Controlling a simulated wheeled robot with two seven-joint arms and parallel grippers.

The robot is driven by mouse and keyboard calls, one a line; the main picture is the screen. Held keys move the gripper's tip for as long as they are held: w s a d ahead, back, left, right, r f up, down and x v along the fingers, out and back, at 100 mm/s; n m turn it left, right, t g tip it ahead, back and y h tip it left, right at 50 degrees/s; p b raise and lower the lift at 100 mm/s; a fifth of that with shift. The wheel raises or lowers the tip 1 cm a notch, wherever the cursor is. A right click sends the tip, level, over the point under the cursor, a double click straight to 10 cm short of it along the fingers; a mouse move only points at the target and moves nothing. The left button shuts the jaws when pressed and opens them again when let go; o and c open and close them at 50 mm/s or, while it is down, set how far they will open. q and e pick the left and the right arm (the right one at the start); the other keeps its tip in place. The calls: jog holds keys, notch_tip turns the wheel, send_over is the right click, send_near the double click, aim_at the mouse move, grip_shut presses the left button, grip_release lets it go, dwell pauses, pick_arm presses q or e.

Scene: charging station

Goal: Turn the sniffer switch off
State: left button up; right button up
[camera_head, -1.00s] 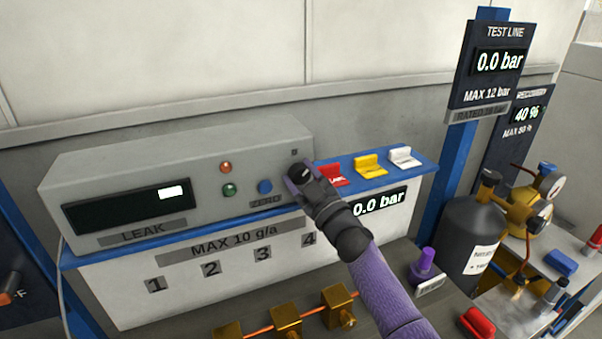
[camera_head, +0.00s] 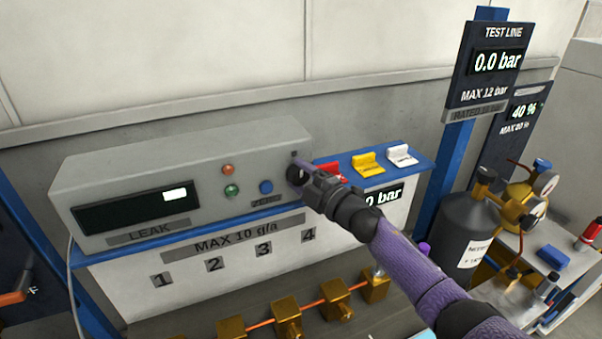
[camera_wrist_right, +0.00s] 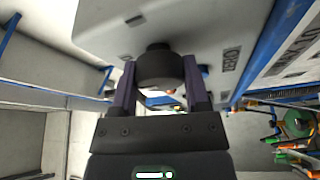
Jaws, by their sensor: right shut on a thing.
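The grey leak tester box (camera_head: 120,172) stands on a blue-edged shelf, its dark display showing a small white block. A round black knob (camera_head: 294,175) sits at the right end of its front face. I take it as the sniffer switch; I can read no label naming it. My right gripper (camera_head: 299,174) is at this knob, its arm coming in from the lower right. In the right wrist view, the purple fingers of my right gripper (camera_wrist_right: 160,78) are shut on either side of the black knob (camera_wrist_right: 158,62). The knob's pointer mark is hidden. My left gripper is out of view.
Green (camera_head: 232,190), orange (camera_head: 228,170) and blue (camera_head: 265,187) round parts are left of the knob. Red (camera_head: 328,171), yellow (camera_head: 368,163) and white (camera_head: 400,156) levers stand close to the right. Brass fittings (camera_head: 287,318) lie below. The TEST LINE display (camera_head: 497,62) reads 0.0 bar.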

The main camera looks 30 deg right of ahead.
jog(key=shift+f+n, duration=0.1)
jog(key=shift+n, duration=0.2)
jog(key=o, duration=1.3)
jog(key=v, duration=1)
